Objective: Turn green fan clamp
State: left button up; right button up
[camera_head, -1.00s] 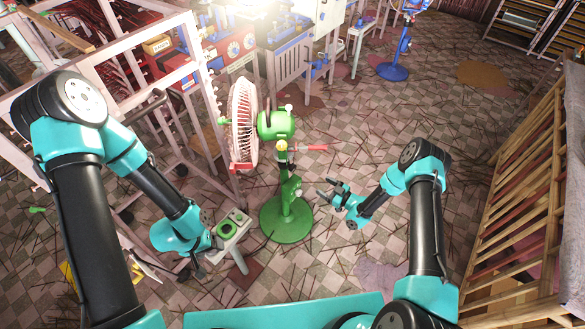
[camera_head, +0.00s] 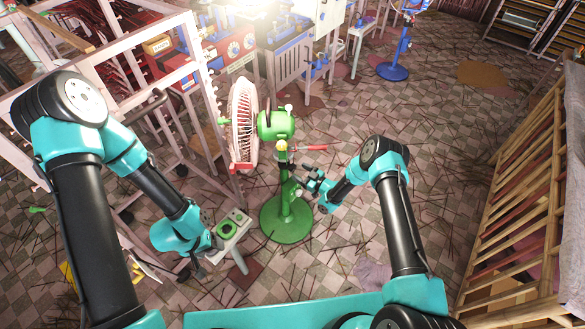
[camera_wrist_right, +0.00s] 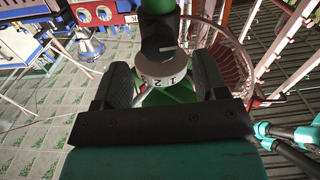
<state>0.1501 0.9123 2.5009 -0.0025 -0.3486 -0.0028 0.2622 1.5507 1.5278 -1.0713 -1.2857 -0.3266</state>
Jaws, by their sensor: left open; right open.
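The green fan (camera_head: 276,125) stands upright on a round green base (camera_head: 287,222), its white cage facing left. A green clamp (camera_head: 294,191) sits on its post, partly hidden by my right gripper (camera_head: 308,180). My right gripper is open, its tips close to the post's right side. In the right wrist view, a grey disc with dark marks (camera_wrist_right: 162,76) lies between the spread fingers of my right gripper (camera_wrist_right: 163,82), in front of the green post (camera_wrist_right: 157,8); contact cannot be told. My left gripper (camera_head: 203,248) is low at the left, apart from the fan.
A small grey stand with a green ring (camera_head: 231,226) is beside my left gripper. A red-tipped lever (camera_head: 312,147) juts right from the post above my right gripper. A wooden slatted rack (camera_head: 525,205) stands at the right. Tiled floor between is open.

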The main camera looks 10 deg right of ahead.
aim_at(294, 168)
jog(key=x, duration=0.5)
jog(key=c, duration=0.9)
